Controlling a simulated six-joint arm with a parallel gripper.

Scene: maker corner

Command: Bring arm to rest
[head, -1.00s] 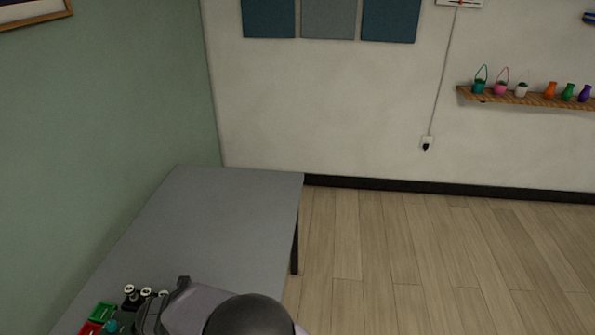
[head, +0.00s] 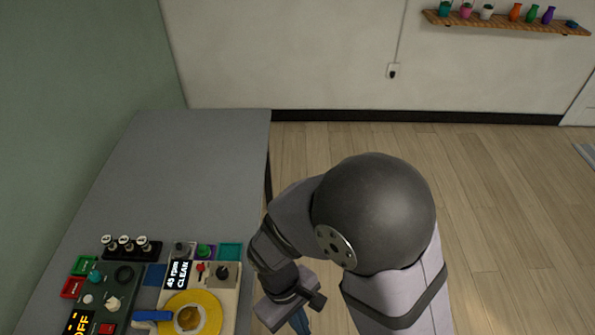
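My arm (head: 385,225) fills the lower middle of the head view, bent at a large dark round joint, with its wrist folded down to the left. My gripper (head: 296,316) is at the bottom edge, just right of the table (head: 190,165). Its fingertips are cut off or hidden, so I cannot tell whether it is open or shut. Something bluish shows below the gripper body; I cannot tell whether it is a finger or a held thing.
Left of my gripper, the table's near part holds a machine with a yellow disc (head: 208,305), a dark control box (head: 118,290), a rack with several white-topped pieces (head: 130,247) and small coloured trays (head: 85,265). The far table is bare. Open floor (head: 490,190) lies right.

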